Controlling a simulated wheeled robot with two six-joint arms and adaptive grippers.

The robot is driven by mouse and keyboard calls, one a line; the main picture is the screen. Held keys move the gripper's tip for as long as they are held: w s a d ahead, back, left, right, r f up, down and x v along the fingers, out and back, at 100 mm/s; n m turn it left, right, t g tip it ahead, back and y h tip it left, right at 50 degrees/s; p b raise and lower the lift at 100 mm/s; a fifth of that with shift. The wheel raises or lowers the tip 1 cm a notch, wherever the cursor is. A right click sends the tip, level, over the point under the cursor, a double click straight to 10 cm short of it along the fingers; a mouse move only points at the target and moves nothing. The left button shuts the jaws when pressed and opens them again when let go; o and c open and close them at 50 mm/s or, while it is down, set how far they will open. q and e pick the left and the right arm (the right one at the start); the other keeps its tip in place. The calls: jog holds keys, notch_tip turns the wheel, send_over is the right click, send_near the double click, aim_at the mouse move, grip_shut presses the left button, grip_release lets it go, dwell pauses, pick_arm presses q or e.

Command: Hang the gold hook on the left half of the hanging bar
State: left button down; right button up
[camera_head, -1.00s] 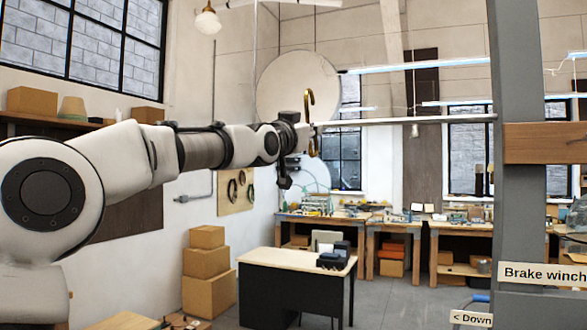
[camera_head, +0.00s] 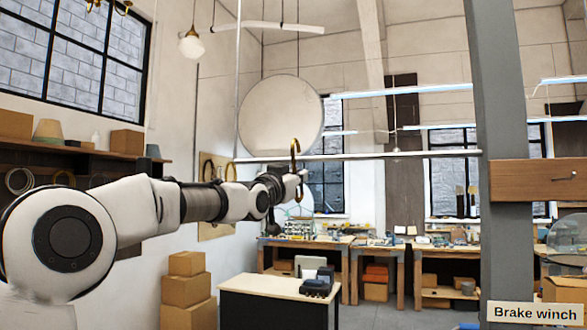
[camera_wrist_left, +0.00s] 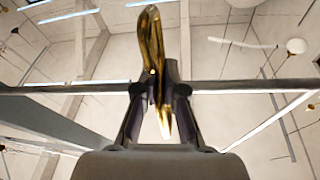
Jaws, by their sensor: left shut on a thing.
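The gold hook (camera_head: 296,153) is upright in my left gripper (camera_head: 301,182), which is shut on its lower part. In the head view its curved top stands above the line of the hanging bar (camera_head: 400,155), a thin pale horizontal rail. In the left wrist view the hook (camera_wrist_left: 150,45) rises from between the fingers of my left gripper (camera_wrist_left: 160,97), and the bar (camera_wrist_left: 250,87) crosses behind the fingers. I cannot tell whether the hook touches the bar or passes over it. My right gripper is not in view.
A grey post (camera_head: 503,130) with a wooden board stands at the bar's right end. A round white disc (camera_head: 281,115) hangs behind the hook. A globe lamp (camera_head: 191,46) hangs upper left. The bar right of the hook looks clear.

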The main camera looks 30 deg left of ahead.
aim_at(302, 192)
pick_arm(q)
jog(key=shift+w+r+p, duration=0.5)
jog(key=shift+p, duration=0.3)
jog(key=shift+w+a+p, duration=0.25)
jog(key=shift+w+p, duration=0.3)
jog(key=shift+p, duration=0.05)
jog(key=shift+w+a+p, duration=0.25)
jog(key=shift+w+p, duration=0.25)
jog(key=shift+p, duration=0.05)
jog(key=shift+w+f+b, duration=0.15)
jog(key=shift+f+b, duration=0.4)
jog(key=shift+f, duration=0.2)
jog(key=shift+f+b, duration=0.4)
jog(key=shift+f, duration=0.15)
jog(key=shift+w+f, duration=0.25)
jog(key=shift+f, duration=0.25)
jog(key=shift+s, duration=0.1)
jog(key=c, duration=1.2)
grip_release()
